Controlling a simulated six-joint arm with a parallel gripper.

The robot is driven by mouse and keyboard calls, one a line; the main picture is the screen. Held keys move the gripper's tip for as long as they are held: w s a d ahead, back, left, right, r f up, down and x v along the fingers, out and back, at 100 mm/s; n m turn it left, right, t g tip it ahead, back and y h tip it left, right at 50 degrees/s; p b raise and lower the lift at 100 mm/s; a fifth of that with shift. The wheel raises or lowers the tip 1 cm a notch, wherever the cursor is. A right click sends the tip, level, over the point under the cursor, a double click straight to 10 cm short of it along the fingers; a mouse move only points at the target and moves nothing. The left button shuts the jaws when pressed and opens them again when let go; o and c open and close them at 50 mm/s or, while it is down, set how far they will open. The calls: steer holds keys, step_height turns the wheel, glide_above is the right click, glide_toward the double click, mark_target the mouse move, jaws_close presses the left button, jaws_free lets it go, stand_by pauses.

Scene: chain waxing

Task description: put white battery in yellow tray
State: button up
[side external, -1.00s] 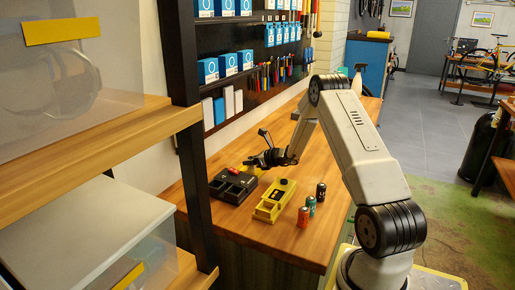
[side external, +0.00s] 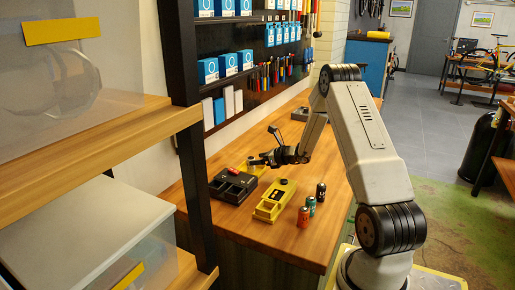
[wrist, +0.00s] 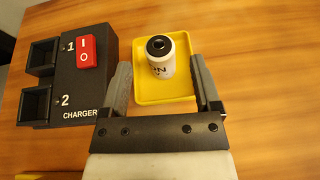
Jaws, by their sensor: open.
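The white battery (wrist: 161,57), with a black top and dark lettering, stands upright inside the yellow tray (wrist: 148,91) in the wrist view. My gripper (wrist: 161,68) is open around it, with a clear gap between each finger and the battery. In the side external view my gripper (side external: 262,160) is over the far part of the bench, by the yellow tray (side external: 260,171). The battery is too small and covered to make out there.
A black charger (side external: 232,186) with a red switch sits beside the tray. A yellow device (side external: 274,200) is nearer the front. Orange (side external: 303,216), teal (side external: 311,205) and black (side external: 320,190) batteries stand to its right. A grey tray (side external: 302,113) lies farther back.

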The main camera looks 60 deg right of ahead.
steer(key=v, duration=0.8)
steer(key=shift+w+a, duration=0.1)
stand_by(0.3)
